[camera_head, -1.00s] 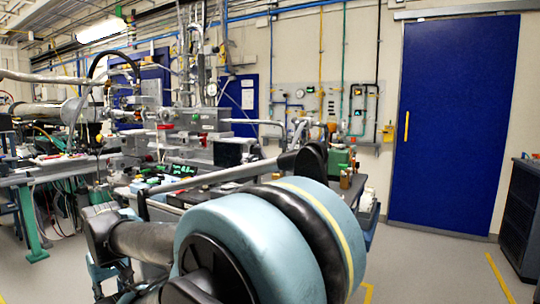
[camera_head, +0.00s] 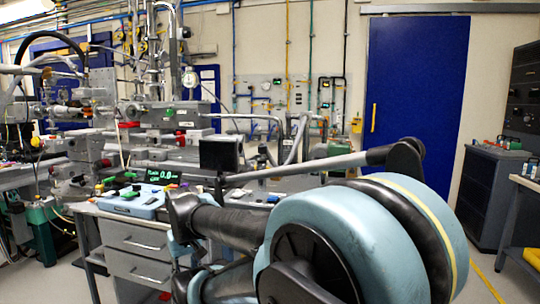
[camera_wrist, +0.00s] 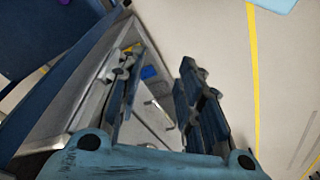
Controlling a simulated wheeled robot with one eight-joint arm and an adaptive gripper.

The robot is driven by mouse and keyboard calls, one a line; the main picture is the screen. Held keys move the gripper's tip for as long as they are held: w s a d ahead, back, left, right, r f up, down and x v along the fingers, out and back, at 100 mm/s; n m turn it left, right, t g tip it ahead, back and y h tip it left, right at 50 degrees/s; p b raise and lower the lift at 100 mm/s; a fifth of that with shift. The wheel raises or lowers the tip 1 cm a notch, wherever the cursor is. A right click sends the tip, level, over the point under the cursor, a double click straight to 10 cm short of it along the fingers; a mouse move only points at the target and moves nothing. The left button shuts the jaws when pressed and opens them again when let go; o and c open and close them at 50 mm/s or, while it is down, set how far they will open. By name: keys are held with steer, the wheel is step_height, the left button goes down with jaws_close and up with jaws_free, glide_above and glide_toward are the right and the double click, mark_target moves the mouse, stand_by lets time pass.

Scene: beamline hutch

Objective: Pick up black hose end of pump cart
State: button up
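My gripper (camera_wrist: 160,105) is open and empty in the wrist view, its two dark blue fingers wide apart and pointing down over the floor and a grey-framed piece of equipment. I cannot make out the pump cart or its black hose end for certain in either view. A black arched hose (camera_head: 25,38) shows at the far left of the head view, but I cannot tell whether it belongs to the cart. In the head view my large arm joint covers the lower middle and hides what is behind it.
A grey drawer cabinet (camera_head: 137,240) stands at lower left, with instruments on top. Beamline equipment (camera_head: 160,115) fills the left. A blue door (camera_head: 418,100) is at the back. A dark cabinet (camera_head: 490,190) and a bench (camera_head: 528,183) stand at right. Floor with yellow lines lies between.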

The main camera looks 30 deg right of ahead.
mark_target(262, 148)
steer(key=shift+w+a, duration=0.1)
steer(key=shift+a, duration=0.05)
